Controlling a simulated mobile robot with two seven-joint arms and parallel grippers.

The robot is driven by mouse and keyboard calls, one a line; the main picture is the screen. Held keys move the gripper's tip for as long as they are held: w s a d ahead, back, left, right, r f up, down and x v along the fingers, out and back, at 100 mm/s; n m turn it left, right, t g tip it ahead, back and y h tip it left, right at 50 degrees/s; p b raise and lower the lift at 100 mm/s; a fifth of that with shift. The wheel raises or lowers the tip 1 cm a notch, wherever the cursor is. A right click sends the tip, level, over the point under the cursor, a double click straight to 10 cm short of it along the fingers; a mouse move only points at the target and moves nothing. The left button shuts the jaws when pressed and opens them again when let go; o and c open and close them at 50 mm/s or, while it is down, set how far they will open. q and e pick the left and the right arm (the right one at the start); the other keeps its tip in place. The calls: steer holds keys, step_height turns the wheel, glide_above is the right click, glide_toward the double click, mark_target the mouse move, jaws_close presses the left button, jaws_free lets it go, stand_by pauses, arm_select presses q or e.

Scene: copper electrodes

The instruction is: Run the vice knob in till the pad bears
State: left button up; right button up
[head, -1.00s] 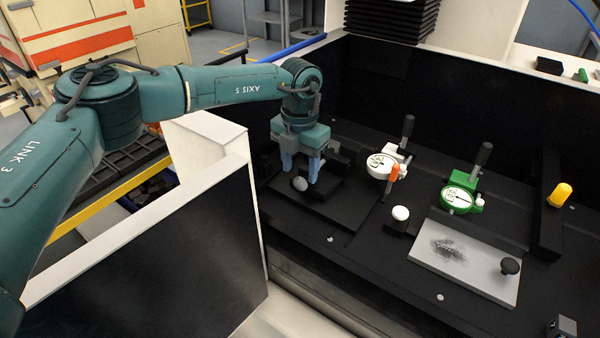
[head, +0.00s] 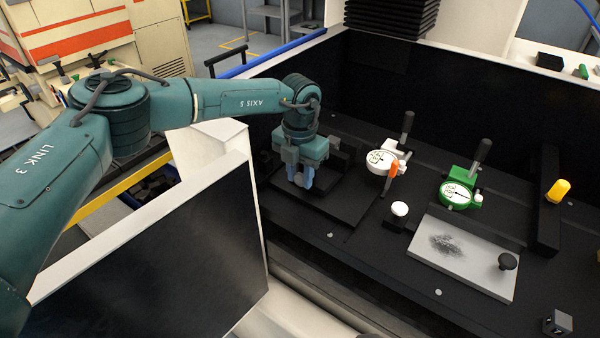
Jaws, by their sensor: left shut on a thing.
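My left gripper (head: 299,184) points down over the dark vice (head: 345,148) at the left of the black bed. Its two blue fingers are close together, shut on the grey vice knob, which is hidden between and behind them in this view. The vice's pad and any gap in front of it cannot be made out, dark on dark and partly behind the gripper. My right gripper is not in view.
Right of the vice stand a white dial gauge (head: 381,162) with an orange part and a green dial gauge (head: 455,194). A white-topped button (head: 400,208), a grey plate (head: 480,265) with a black knob and a yellow knob (head: 558,190) lie further right. A white-edged wall (head: 150,222) stands in front left.

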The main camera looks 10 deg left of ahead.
arm_select(q)
steer(key=shift+c, duration=1.4)
steer(key=shift+y, duration=0.3)
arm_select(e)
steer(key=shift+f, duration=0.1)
arm_select(q)
steer(key=shift+d+f+t+y+b, duration=0.15)
steer(key=shift+d+t+y+b, duration=0.1)
steer(key=shift+t+y+b, duration=0.4)
steer(key=y+b, duration=0.2)
steer(key=shift+s+d+f+t+y+b, duration=0.15)
steer(key=shift+d+t+y+b, duration=0.1)
steer(key=shift+b, duration=0.15)
steer(key=shift+f+t+y+b, duration=0.1)
steer(key=shift+t+y+b, duration=0.2)
steer(key=shift+y+b, duration=0.5)
steer(key=shift+s+d+t+y+b, duration=0.1)
steer(key=shift+t+y+b, duration=0.2)
steer(key=shift+y+b, duration=0.5)
steer(key=shift+b, duration=0.5)
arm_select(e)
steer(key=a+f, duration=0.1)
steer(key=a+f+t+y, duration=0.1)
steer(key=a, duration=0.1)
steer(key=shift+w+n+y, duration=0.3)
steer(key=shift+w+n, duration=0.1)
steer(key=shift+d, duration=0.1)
